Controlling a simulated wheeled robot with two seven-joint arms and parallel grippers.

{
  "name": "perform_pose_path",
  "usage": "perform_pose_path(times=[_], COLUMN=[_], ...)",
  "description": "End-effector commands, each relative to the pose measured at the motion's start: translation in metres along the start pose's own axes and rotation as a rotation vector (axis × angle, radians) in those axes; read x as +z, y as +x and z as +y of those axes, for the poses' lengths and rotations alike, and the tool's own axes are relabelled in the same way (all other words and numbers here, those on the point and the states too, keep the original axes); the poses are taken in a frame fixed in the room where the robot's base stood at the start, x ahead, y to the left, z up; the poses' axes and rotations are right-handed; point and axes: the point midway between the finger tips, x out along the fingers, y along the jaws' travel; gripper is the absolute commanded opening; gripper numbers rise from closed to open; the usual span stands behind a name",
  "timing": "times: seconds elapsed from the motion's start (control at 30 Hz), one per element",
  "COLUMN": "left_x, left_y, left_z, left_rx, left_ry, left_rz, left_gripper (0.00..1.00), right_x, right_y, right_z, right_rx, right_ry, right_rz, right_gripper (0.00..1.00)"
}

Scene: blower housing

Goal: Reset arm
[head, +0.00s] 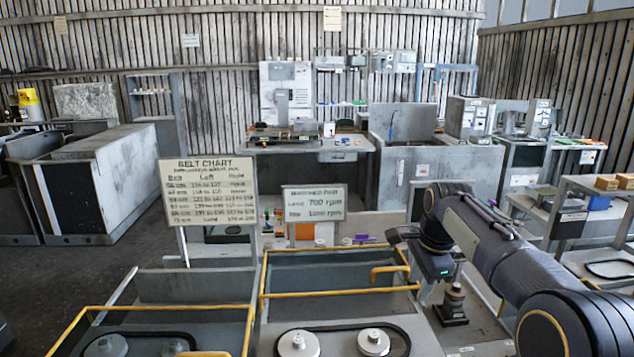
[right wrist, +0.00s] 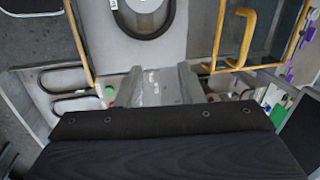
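My right arm reaches in from the right of the head view, bent over at its far end. My left arm and gripper show in neither view.
Two open housings with yellow rails (head: 335,292) and grey pulleys (head: 298,344) stand in front. A belt chart sign (head: 208,191) and a speed sign (head: 314,203) stand behind them. A shelf with a black belt (head: 612,268) is at the right. Floor is open at the left.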

Motion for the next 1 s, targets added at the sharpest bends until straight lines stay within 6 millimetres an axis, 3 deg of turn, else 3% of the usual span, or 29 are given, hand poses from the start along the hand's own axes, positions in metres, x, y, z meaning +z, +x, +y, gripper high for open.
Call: perform_pose_path(times=[0.27, 0.47, 0.57, 0.73, 0.9, 1.0], left_x=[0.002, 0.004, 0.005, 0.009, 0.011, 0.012], left_y=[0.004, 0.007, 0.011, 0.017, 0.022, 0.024], left_z=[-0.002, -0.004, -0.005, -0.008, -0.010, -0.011], left_rx=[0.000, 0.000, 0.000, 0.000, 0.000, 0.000], left_ry=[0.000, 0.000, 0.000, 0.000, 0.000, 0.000], left_rz=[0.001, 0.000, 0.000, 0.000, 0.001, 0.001], left_gripper=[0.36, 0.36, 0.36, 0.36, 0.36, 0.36], right_x=[-0.017, -0.025, -0.024, -0.005, 0.027, 0.043], right_y=[-0.013, -0.024, -0.030, -0.031, -0.011, 0.006], right_z=[0.039, 0.089, 0.128, 0.216, 0.297, 0.332], right_rx=[-0.035, -0.094, -0.147, -0.278, -0.382, -0.411], right_ry=[-0.109, -0.260, -0.376, -0.661, -0.955, -1.089], right_rz=[-0.074, -0.140, -0.172, -0.179, -0.105, -0.050], right_gripper=[0.34, 0.34, 0.34, 0.34, 0.34, 0.34])
